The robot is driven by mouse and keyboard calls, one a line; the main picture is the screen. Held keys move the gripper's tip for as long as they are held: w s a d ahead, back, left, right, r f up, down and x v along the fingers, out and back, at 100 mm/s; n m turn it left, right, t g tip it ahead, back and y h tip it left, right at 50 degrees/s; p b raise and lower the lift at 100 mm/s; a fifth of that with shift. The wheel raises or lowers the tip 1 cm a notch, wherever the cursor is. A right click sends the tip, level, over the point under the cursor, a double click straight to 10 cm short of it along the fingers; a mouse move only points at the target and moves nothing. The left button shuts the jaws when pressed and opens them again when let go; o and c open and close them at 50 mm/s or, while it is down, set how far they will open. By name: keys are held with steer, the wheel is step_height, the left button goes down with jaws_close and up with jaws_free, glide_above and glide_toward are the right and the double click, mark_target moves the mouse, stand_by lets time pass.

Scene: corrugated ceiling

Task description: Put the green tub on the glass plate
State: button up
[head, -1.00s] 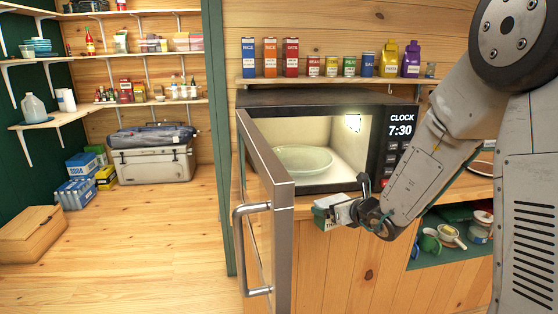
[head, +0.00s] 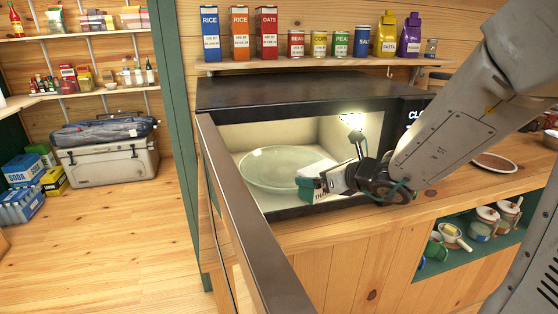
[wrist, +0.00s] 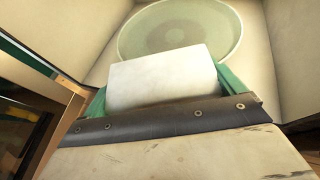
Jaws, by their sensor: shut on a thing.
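The green tub (head: 305,190) is in my gripper (head: 324,182), at the front opening of the microwave. In the wrist view green sides show beside a broad white surface (wrist: 165,75); I cannot tell there which parts belong to the tub. The round, pale green glass plate (head: 272,172) lies flat inside the microwave. It also shows in the wrist view (wrist: 180,22), just beyond the white surface. In the head view the tub overlaps the plate's right front edge. I cannot tell its exact height above the plate.
The microwave (head: 290,92) stands on a wooden counter (head: 300,236), its door (head: 250,225) swung open toward me at the left. Boxes, cans and bags stand on a shelf (head: 270,67) above it. A brown-topped dish (head: 495,163) lies on the counter at right.

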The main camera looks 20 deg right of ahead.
steer(key=w+a, duration=0.2)
steer(key=w, duration=0.2)
steer(key=w+a, duration=0.1)
steer(key=w, duration=0.3)
steer(key=w+a, duration=0.2)
steer(key=w, duration=0.3)
steer(key=shift+a, duration=0.35)
steer(key=w, duration=0.1)
steer(key=w+a, duration=0.1)
steer(key=w, duration=0.1)
steer(key=shift+w+a+f, duration=0.15)
steer(key=shift+a+f, duration=0.05)
steer(key=shift+a, duration=0.05)
steer(key=shift+d+f, duration=0.1)
steer(key=shift+f, duration=0.45)
steer(key=shift+f, duration=0.1)
steer(key=o, duration=0.7)
steer(key=shift+f, duration=0.1)
